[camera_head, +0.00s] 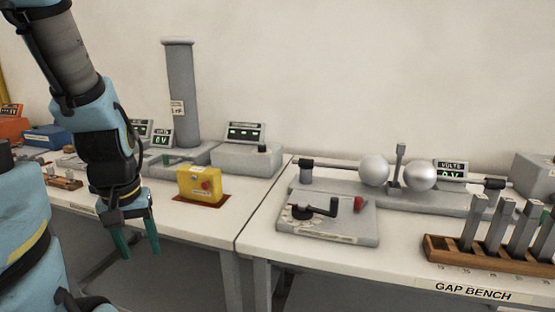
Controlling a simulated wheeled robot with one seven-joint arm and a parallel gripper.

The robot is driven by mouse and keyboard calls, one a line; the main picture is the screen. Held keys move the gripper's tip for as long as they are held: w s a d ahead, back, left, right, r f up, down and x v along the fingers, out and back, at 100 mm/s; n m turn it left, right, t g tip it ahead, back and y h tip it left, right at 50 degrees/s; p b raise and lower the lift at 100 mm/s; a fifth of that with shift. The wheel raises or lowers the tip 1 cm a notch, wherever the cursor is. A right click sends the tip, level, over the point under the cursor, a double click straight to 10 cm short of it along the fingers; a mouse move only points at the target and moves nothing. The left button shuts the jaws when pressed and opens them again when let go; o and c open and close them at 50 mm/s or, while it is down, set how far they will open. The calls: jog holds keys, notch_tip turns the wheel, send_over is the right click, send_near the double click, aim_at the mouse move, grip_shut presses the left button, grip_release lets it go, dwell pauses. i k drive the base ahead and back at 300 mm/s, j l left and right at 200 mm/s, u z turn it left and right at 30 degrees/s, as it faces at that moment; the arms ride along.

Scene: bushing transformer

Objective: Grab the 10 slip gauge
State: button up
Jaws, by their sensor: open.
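Several grey upright slip gauges (497,224) stand in a wooden rack (437,248) at the right edge of the picture. The small marks on the rack's front are too small to read surely, so I cannot tell which gauge is the 10. Another grey upright bar (398,164), like a gauge, stands between two metal spheres on the gap bench. My gripper (138,252) hangs at the left with its teal fingers pointing down, apart and empty. It is in front of the left bench, far from the rack.
The spheres (419,173) sit on a grey base behind a crank panel (330,218) with a red knob. A yellow box (200,186) with a red button stands on the left bench (240,205). The right bench's front carries a "GAP BENCH" label (473,291).

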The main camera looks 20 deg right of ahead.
aim_at(401, 147)
jog(key=u, duration=0.85)
jog(key=k+l+u, duration=0.15)
jog(key=u, duration=0.2)
jog(key=k+l, duration=0.25)
jog(key=k, duration=0.15)
jog(key=k+l, duration=0.25)
jog(key=k, duration=0.15)
jog(key=k+l, duration=0.25)
jog(key=l, duration=0.15)
jog(key=k+l, duration=0.55)
jog(key=l, duration=0.4)
jog(key=i, duration=0.05)
